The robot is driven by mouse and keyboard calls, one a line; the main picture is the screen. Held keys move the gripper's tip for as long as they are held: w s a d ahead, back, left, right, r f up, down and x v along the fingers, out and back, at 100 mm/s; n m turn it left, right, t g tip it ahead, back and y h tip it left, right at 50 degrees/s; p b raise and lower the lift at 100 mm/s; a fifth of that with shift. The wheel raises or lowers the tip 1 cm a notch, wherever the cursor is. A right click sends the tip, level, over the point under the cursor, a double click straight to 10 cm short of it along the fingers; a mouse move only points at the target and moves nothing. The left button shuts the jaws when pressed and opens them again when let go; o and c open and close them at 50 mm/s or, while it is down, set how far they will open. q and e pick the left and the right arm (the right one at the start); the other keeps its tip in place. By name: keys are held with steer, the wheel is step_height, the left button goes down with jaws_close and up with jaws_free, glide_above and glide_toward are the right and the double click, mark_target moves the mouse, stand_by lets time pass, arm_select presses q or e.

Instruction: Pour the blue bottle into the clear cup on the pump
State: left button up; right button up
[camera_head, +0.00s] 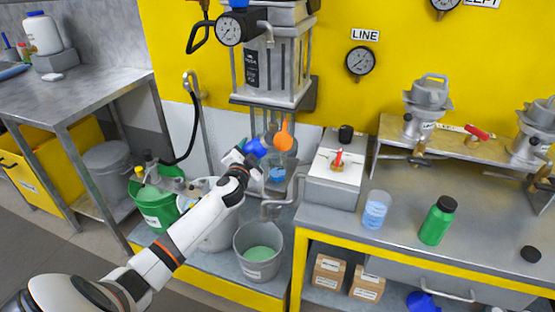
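My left arm reaches in from the lower left. Its gripper (248,160) is at the front of the pump unit (273,85), right beside a rounded blue object (256,147). This may be the blue bottle; I cannot tell whether the fingers hold it. An orange rounded object (283,137) is just right of it. Below them a clear cup (277,174) with blue liquid is partly hidden. Another clear cup (376,210) with blue liquid stands on the right bench. My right gripper is not in view.
A white box (337,168) with a red lever and a green bottle (438,221) stand on the right bench. A grey bucket (258,249) of green liquid is below my gripper. A green bucket (156,205) holding bottles is left of my arm.

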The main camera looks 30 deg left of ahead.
arm_select(q)
steer(key=shift+s+a+r+m+p, duration=0.1)
steer(key=shift+a+r+m+p, duration=0.05)
steer(key=shift+r+m+p, duration=0.5)
stand_by(1.3)
steer(key=shift+s+a+f+m+p, duration=0.1)
steer(key=shift+a+f+m+p, duration=0.15)
steer(key=shift+m+p, duration=0.45)
stand_by(1.8)
steer(key=shift+r+m+p, duration=0.6)
steer(key=shift+m+p, duration=0.35)
steer(key=shift+p, duration=0.05)
stand_by(1.5)
steer(key=shift+r+p, duration=0.2)
steer(key=shift+p, duration=0.1)
stand_by(0.8)
